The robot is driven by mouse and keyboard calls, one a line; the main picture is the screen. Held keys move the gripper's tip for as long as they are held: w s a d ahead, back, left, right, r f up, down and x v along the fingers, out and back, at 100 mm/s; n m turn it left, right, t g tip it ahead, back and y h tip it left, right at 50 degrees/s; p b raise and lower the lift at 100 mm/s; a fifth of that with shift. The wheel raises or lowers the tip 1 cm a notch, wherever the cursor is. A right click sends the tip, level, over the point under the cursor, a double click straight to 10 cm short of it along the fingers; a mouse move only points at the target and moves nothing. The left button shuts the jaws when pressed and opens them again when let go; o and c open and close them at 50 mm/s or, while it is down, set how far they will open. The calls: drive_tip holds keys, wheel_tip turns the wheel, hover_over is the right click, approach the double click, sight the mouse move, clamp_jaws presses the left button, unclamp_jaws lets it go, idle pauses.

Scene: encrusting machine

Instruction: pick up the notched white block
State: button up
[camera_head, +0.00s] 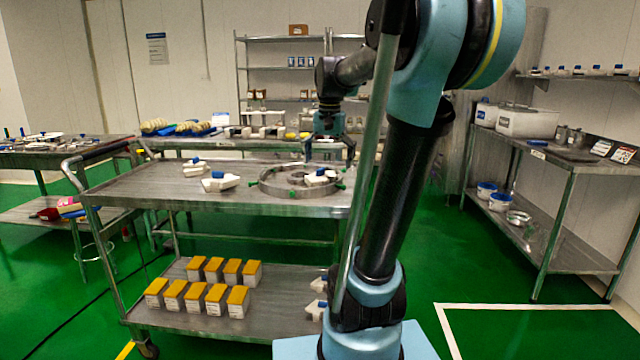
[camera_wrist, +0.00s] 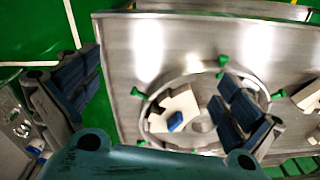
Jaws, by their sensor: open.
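A notched white block (camera_wrist: 182,102) with a blue part lies inside a round metal ring (camera_wrist: 150,92) with green knobs, in the wrist view. My gripper (camera_head: 330,157) is above the ring, pointing down. The right finger overlaps the ring's right side in the picture. The gripper appears clear of the block.
Other white blocks with blue parts, one nearer (camera_head: 220,183) and one farther (camera_head: 194,168), lie left of the ring on the cart top (camera_head: 130,188). Several yellow-topped boxes (camera_head: 200,285) stand on the lower shelf. A side table (camera_head: 560,165) stands at the right.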

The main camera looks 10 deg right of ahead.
sight(320, 169)
drive_tip(key=w+r+m, duration=0.2)
drive_tip(key=w+r, duration=0.2)
drive_tip(key=w, duration=0.4)
drive_tip(key=w+r+m, duration=0.2)
drive_tip(key=w+r, duration=0.2)
drive_tip(key=w, duration=0.4)
drive_tip(key=shift+g, duration=0.4)
wheel_tip(320, 169, down, 12)
drive_tip(key=shift+f, duration=0.1)
drive_tip(key=shift+d+f, duration=0.2)
drive_tip(key=shift+f, duration=2.45)
drive_tip(key=c, duration=1.4)
